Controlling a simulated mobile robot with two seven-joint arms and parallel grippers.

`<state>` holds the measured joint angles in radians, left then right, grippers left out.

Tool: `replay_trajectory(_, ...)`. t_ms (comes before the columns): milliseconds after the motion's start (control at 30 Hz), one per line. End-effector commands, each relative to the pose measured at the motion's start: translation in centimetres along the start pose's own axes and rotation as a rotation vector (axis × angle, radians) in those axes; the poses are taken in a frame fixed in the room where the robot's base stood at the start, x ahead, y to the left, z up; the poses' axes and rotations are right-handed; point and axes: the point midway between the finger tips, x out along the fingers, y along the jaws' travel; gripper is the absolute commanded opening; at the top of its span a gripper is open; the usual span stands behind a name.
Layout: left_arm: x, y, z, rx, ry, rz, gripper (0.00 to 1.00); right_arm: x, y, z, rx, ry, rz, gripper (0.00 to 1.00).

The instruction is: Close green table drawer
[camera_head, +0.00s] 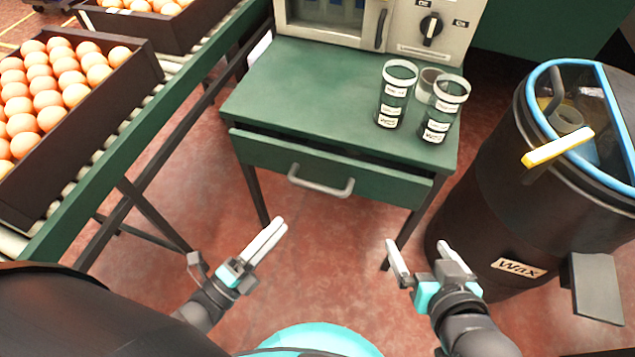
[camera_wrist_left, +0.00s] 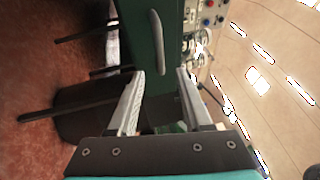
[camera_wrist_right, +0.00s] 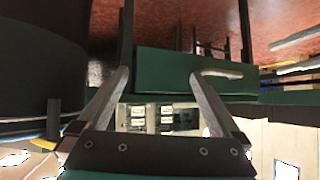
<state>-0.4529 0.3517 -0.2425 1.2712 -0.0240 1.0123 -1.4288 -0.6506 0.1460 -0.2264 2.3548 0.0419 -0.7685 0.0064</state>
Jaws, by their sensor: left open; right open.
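The green table (camera_head: 300,85) stands in the middle of the head view. Its green drawer (camera_head: 260,155) is slightly open, with a dark gap under the tabletop. The drawer has a pale bar handle (camera_head: 320,190) on its front. The handle also shows in the left wrist view (camera_wrist_left: 157,42) and the right wrist view (camera_wrist_right: 218,73). My left gripper (camera_head: 272,238) is open and empty, in front of the drawer and below its left part. My right gripper (camera_head: 417,250) is open and empty, in front of and below the drawer's right end. Neither touches the drawer.
Clear labelled jars (camera_head: 395,95) stand on the tabletop's right side, before a machine (camera_head: 430,30). A black wax barrel (camera_head: 490,190) with a blue rim is close on the right.

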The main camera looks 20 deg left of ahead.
Motion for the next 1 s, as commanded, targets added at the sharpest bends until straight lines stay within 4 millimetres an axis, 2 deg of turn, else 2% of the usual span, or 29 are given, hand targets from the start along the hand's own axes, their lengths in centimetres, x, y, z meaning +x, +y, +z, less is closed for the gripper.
replay_trajectory(100, 2.5, 0.0, 0.0, 0.0, 0.0, -0.006, 0.5, 0.4, -0.7, -0.1, 0.005, 0.059, -0.019, 1.0)
replay_trajectory(500, 8.1, 0.1, 0.0, 0.0, -0.001, -0.002, 0.5, 0.7, -2.7, -1.4, 0.034, 0.272, -0.073, 1.0)
replay_trajectory(700, 10.3, 0.1, 0.0, -0.001, 0.0, -0.002, 0.5, 0.4, -3.6, -1.9, 0.055, 0.376, -0.097, 1.0)
replay_trajectory(1000, 12.2, 0.1, 0.0, -0.001, -0.001, 0.0, 0.5, -0.2, -4.2, -2.4, 0.077, 0.473, -0.116, 1.0)
